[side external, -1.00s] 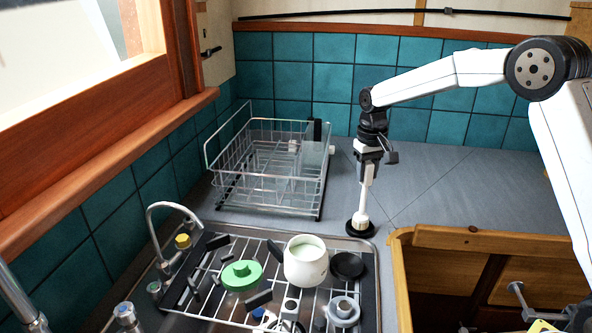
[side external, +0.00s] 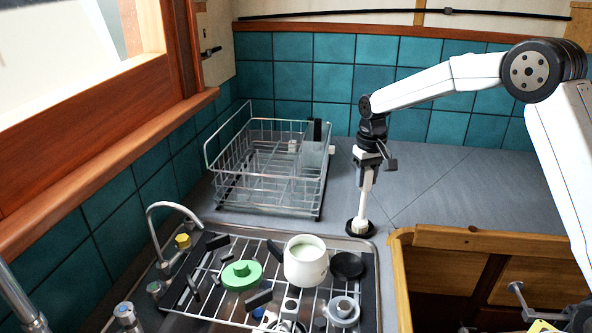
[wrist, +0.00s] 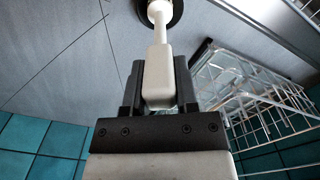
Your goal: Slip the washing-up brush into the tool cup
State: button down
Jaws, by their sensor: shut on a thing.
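The washing-up brush (side external: 365,203) has a white handle and a round black head, and stands head down at the counter behind the sink, nearly upright. My gripper (side external: 368,164) is shut on the upper handle. In the wrist view, the fingers of my gripper (wrist: 159,88) sit on either side of the wide end of the brush handle (wrist: 160,72), with the black head partly cut off at the top edge.
A wire dish rack (side external: 268,181) stands left of the brush, with a tall dark piece at its back right. The grey counter (side external: 450,190) to the right is clear.

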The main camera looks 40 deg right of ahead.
jog(key=shift+c, duration=1.4)
grip_release()
jog(key=shift+r, duration=3.85)
jog(key=shift+r, duration=0.1)
jog(key=shift+r, duration=1.9)
